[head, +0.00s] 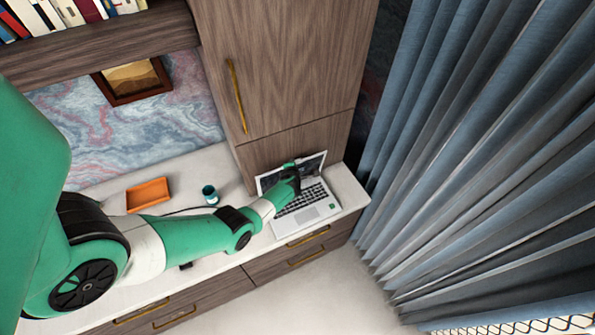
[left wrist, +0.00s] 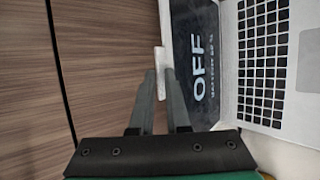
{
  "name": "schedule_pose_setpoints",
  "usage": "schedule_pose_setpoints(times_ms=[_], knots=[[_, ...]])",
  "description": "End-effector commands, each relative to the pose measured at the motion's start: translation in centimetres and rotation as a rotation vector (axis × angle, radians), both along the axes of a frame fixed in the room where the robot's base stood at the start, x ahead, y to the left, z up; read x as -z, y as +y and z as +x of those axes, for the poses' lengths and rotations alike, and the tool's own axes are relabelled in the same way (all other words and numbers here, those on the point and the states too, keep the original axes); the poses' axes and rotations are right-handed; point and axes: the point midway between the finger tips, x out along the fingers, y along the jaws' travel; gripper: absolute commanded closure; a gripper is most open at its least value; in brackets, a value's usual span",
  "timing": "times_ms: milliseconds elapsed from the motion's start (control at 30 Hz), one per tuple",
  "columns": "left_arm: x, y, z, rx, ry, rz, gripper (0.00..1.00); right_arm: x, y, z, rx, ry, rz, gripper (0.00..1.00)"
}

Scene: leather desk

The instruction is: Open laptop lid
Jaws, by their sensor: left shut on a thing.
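The silver laptop (head: 316,212) stands on the white counter with its lid up and the keyboard showing. Its lid (head: 313,165) stands raised at the back, partly hidden by my left gripper (head: 290,170). In the left wrist view, the dark screen (left wrist: 203,35) reads "OFF", and the keyboard (left wrist: 262,60) is to its right. There my left gripper (left wrist: 160,74) is shut on the pale edge of the lid (left wrist: 160,60). My right gripper is in neither view.
A teal cup (head: 209,194) and an orange tray (head: 148,195) are on the counter left of the laptop. A tall wooden cabinet (head: 285,80) rises close behind the lid. Blue curtains (head: 450,150) hang to the right. A cable runs near the cup.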

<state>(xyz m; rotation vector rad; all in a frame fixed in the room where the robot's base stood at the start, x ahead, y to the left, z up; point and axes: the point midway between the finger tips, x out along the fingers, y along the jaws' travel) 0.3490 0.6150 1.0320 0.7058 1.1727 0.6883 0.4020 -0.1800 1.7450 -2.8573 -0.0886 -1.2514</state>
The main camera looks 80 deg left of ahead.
Motion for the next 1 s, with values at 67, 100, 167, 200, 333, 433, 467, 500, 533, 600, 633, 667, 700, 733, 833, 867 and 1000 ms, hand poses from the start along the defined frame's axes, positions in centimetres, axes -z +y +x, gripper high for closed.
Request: schedule_pose_setpoints(times_ms=[67,100,167,200,333,433,467,500,533,600,633,667,700,733,833,867,1000], knots=[[-0.7,1.2,-0.1,0.000,-0.002,0.007,1.00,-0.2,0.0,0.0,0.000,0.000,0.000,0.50],[-0.7,1.6,-0.1,0.000,-0.002,0.006,1.00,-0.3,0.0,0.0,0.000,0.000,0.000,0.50],[-0.8,2.1,-0.2,0.002,-0.002,0.006,1.00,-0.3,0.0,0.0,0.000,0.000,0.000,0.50],[-0.8,2.4,-0.3,0.001,-0.001,0.006,1.00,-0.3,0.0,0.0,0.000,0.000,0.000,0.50],[-0.9,2.9,-0.3,0.002,-0.003,0.005,1.00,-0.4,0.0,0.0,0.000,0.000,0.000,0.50],[-0.8,3.1,-0.4,0.003,-0.002,0.007,1.00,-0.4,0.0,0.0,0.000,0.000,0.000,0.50],[-0.8,3.1,-0.4,0.003,-0.002,0.007,1.00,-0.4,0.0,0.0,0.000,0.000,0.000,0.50],[-0.8,3.2,-0.4,0.003,-0.002,0.006,1.00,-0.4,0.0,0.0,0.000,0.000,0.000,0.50],[-0.8,3.2,-0.4,0.003,-0.002,0.006,1.00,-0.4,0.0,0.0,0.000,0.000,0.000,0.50],[-0.8,3.2,-0.4,0.003,-0.002,0.006,1.00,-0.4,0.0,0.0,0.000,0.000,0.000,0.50],[-0.8,3.2,-0.4,0.003,-0.002,0.006,1.00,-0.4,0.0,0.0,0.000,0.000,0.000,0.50],[-0.8,3.2,-0.4,0.003,-0.002,0.006,1.00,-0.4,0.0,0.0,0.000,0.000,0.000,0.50],[-0.8,3.2,-0.4,0.003,-0.002,0.006,1.00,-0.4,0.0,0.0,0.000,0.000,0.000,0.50],[-0.8,3.2,-0.4,0.002,-0.003,0.005,1.00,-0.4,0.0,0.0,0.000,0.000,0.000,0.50],[-0.7,3.1,-0.4,0.002,-0.002,0.003,0.95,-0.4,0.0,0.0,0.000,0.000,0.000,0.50],[-0.7,3.1,-0.4,0.002,-0.001,0.003,0.90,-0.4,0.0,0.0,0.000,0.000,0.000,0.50],[-0.7,3.1,-0.4,0.001,-0.001,0.002,0.80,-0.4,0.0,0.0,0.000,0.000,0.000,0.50]])
